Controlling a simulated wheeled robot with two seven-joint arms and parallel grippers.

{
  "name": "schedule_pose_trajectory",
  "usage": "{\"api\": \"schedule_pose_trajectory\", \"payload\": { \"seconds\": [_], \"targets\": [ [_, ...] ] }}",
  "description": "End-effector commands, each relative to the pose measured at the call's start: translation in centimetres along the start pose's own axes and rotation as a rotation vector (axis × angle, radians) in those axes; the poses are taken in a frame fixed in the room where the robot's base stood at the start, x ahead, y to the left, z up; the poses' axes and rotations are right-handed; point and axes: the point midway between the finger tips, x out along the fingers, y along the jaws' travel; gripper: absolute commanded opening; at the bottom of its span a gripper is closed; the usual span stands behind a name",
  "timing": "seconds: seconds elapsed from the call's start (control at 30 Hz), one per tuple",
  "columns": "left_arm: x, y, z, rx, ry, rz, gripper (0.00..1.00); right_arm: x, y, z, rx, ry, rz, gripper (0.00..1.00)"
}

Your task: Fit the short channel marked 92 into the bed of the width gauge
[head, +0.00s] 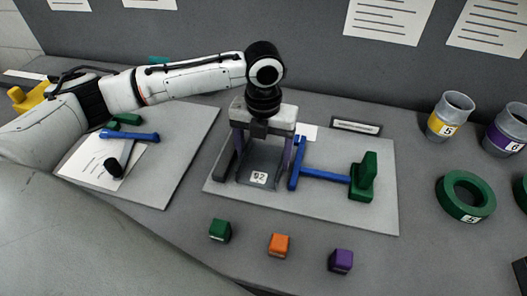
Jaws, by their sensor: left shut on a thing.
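The short grey channel (259,166) carries a white tag marked 92. It is at the left part of the right grey board, under my left gripper (263,152). The gripper points down, and its fingers are shut on the channel at its two sides. I cannot tell whether the channel rests on the bed or hangs just above it. The width gauge shows as a blue crossbar and rod (325,175) just right of the gripper, with a green block (362,178) at the rod's right end. The gripper hides the gauge's back part. My right gripper is not in view.
A left board (185,150) holds a paper, a blue-handled tool (130,135) and green pieces. Green (220,230), orange (279,245) and purple (341,261) blocks stand in front. Marked cups (449,115) and a green ring (466,196) stand at right. A wall rises behind.

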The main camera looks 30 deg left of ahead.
Motion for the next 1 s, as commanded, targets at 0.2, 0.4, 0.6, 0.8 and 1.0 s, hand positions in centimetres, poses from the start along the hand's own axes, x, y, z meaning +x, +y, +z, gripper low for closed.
{"api": "schedule_pose_trajectory", "payload": {
  "seconds": [0.2,0.4,0.6,0.8,1.0],
  "targets": [
    [0.0,0.0,0.0,0.0,-0.001,-0.001,0.85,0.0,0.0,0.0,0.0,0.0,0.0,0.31],
    [0.0,0.0,0.0,0.0,0.0,-0.001,0.97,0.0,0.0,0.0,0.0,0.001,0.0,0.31],
    [-0.4,-0.1,0.0,0.001,-0.001,-0.001,0.97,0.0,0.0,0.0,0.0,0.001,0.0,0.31],
    [-3.5,-0.1,0.1,0.0,-0.005,-0.003,0.97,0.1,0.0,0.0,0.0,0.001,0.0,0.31],
    [-7.5,-0.1,0.1,0.001,-0.004,-0.003,0.97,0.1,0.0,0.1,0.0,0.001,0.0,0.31]
  ]
}}
